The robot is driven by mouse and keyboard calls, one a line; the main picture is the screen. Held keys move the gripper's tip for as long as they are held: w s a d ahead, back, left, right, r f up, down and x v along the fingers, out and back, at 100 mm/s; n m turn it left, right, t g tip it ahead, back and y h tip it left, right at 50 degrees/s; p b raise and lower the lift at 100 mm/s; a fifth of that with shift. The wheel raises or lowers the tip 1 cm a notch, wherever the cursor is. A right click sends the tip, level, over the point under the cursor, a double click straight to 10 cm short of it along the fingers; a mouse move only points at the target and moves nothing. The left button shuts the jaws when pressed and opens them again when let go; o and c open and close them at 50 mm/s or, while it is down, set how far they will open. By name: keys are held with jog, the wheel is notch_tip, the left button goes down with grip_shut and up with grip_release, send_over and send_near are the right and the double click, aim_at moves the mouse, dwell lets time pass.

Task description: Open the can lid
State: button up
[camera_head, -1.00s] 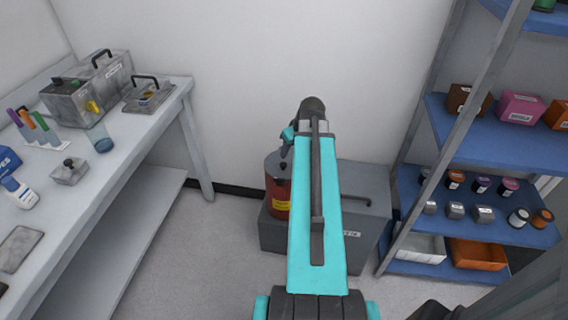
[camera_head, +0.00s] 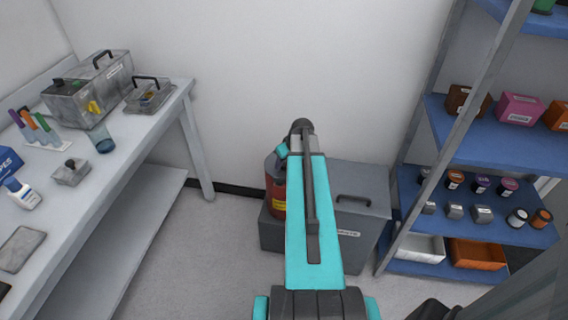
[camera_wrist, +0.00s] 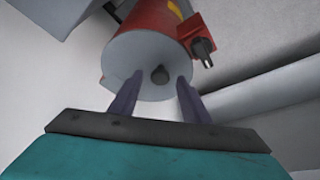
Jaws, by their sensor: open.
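A red can (camera_head: 275,197) with a yellow label stands at the left end of a grey box by the wall, partly covered by my arm. In the wrist view its round grey lid (camera_wrist: 140,52) faces me and looks seated on the can. A dark knob (camera_wrist: 160,74) sticks up from the lid. My gripper (camera_wrist: 158,80) is open, with one finger on each side of the knob and a visible gap on both sides. Whether the fingertips touch the lid is unclear. In the head view my fingers are hidden.
The grey box (camera_head: 362,216) has a dark handle on top. A workbench (camera_head: 150,135) with tins, a glass and bottles is on the left. A blue-shelved rack (camera_head: 485,150) with boxes and jars is on the right.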

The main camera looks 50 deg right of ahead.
jog(key=shift+w+f, duration=0.15)
jog(key=shift+f, duration=0.3)
jog(key=shift+c, duration=0.3)
grip_shut()
jog(key=shift+a, duration=0.2)
jog(key=shift+w+d+r, duration=0.1)
jog(key=shift+r, duration=0.1)
